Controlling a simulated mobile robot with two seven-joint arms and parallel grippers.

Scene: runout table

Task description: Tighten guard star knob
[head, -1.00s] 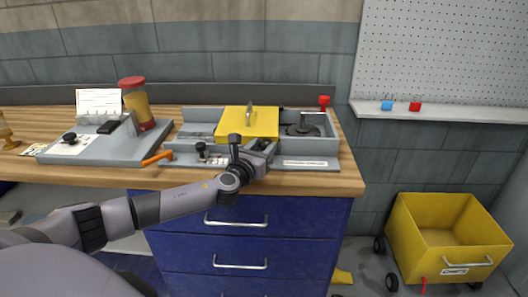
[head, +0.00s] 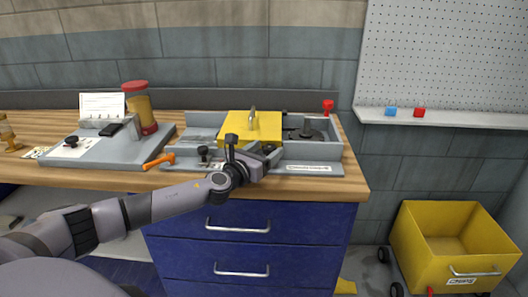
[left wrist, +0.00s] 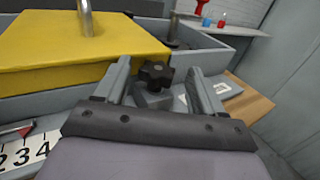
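A black star knob (left wrist: 157,74) stands on a grey block at the front edge of the yellow guard in the left wrist view. My left gripper (left wrist: 162,82) is open, with one finger on each side of the knob and gaps showing between them. The yellow guard (left wrist: 70,40) with its upright metal handle fills the upper left there. In the head view my left gripper (head: 268,155) is at the front of the guard (head: 240,125), and the star knob cannot be made out clearly behind it. My right gripper is in neither view.
The grey fixture (head: 310,168) sits on the wooden bench top (head: 345,186). Another black knob (head: 204,152) and an orange handle (head: 159,161) lie left of my gripper. A red knob (head: 328,106) stands at back right. A yellow bin (head: 415,240) is on the floor.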

